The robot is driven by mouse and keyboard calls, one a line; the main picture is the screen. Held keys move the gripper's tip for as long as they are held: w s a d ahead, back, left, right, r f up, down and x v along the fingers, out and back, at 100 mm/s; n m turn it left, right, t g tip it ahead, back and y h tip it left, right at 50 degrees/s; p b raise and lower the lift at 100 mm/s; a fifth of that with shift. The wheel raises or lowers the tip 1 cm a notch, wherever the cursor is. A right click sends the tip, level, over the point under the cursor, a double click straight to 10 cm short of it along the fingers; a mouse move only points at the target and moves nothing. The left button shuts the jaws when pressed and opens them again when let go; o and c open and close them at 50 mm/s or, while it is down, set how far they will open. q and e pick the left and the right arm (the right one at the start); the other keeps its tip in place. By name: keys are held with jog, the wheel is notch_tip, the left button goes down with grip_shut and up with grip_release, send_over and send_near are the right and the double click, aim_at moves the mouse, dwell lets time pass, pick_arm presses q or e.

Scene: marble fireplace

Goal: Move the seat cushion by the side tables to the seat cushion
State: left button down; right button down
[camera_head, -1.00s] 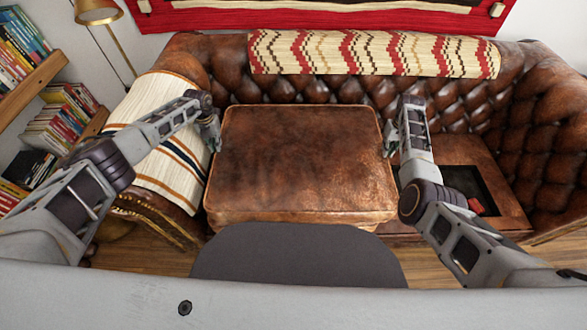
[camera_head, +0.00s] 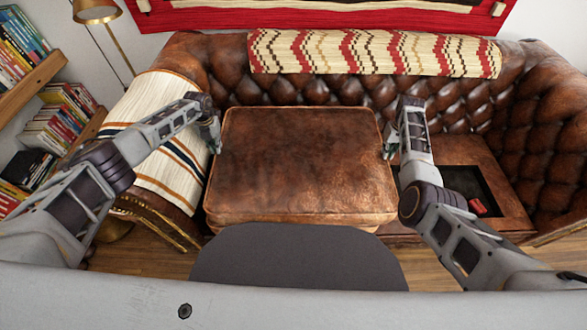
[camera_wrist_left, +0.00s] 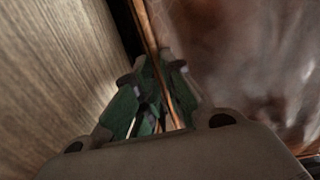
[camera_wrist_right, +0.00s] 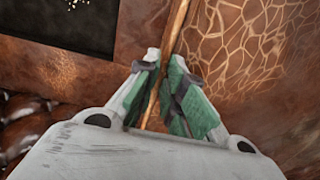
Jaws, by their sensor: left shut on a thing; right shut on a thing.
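A brown leather seat cushion (camera_head: 300,160) fills the middle of the head view, in front of the sofa back, over the left part of the sofa seat. My left gripper (camera_head: 215,140) is shut on its left edge, and the pinched piping shows in the left wrist view (camera_wrist_left: 163,85). My right gripper (camera_head: 389,143) is shut on the right edge, with the piping between its fingers in the right wrist view (camera_wrist_right: 168,80). The sofa seat base (camera_head: 455,152) at the right is bare, with a dark rectangular recess. No side tables can be made out.
The tufted sofa back (camera_head: 470,100) carries a patterned throw (camera_head: 370,53). A striped blanket (camera_head: 165,160) lies over the left arm. A small red object (camera_head: 478,207) sits in the recess. A brass lamp (camera_head: 97,12) and bookshelves (camera_head: 38,85) stand left.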

pick_arm(q)
jog(key=shift+w, duration=0.1)
pick_arm(e)
jog(key=shift+w, duration=0.1)
pick_arm(q)
jog(key=c, duration=1.7)
grip_release()
jog(key=shift+c, duration=0.2)
pick_arm(e)
jog(key=c, duration=1.7)
grip_release()
jog(key=shift+c, duration=0.2)
pick_arm(q)
jog(key=shift+o, duration=1.1)
jog(key=shift+s, duration=0.2)
pick_arm(e)
jog(key=shift+o, duration=1.1)
jog(key=shift+s, duration=0.2)
pick_arm(q)
notch_tip(320, 180, up, 12)
pick_arm(e)
notch_tip(320, 180, up, 12)
